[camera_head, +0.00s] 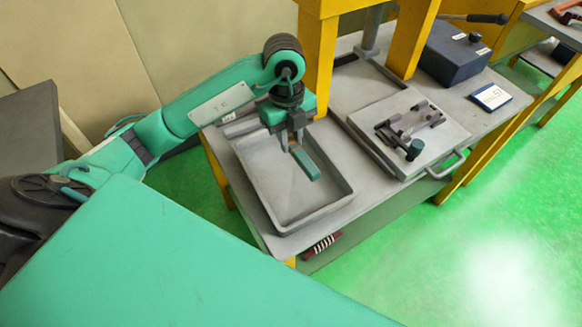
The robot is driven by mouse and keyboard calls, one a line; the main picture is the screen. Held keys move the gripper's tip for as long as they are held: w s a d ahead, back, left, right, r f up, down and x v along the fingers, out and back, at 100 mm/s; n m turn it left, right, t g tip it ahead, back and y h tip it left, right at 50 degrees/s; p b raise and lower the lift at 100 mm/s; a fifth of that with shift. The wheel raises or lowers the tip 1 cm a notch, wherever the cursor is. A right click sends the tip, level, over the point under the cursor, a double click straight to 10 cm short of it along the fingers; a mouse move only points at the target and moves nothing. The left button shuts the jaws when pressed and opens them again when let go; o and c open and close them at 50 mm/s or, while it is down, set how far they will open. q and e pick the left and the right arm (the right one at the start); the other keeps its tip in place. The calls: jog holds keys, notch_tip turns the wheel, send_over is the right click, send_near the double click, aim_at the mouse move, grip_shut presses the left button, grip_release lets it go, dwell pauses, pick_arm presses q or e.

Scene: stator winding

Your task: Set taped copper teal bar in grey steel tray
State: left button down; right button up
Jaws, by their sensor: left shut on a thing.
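The grey steel tray (277,219) lies on the left part of the grey bench. My left gripper (291,146) is over the tray, pointing down, and is shut on the teal bar (306,164). The bar has a copper-brown part close to the fingers and a teal end that reaches toward the lower right. It appears above the tray floor; whether it touches the floor I cannot tell. My right gripper is not in view.
A grey plate fixture with clamps (407,131) sits right of the tray on the bench. A yellow press frame (319,65) stands behind. A dark blue box (452,55) and a white-blue card (491,96) lie farther right. A striped item (321,245) shows below the bench top.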

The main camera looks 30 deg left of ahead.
pick_arm(q)
send_over(292, 177)
jog(key=f, duration=0.7)
jog(key=shift+w+a, duration=0.1)
jog(key=shift+a, duration=0.15)
notch_tip(292, 177, down, 4)
jog(key=shift+f+p, duration=0.1)
jog(key=shift+p, duration=0.25)
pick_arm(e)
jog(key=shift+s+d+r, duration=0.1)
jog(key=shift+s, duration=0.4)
pick_arm(q)
jog(key=shift+f, duration=0.15)
jog(key=c, duration=1.3)
grip_release()
jog(key=shift+o, duration=0.2)
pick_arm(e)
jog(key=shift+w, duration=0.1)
pick_arm(q)
jog(key=r, duration=0.8)
jog(key=a+r+b, duration=0.1)
jog(key=r, duration=0.3)
jog(key=shift+w+a+r, duration=0.1)
jog(key=shift+w, duration=0.25)
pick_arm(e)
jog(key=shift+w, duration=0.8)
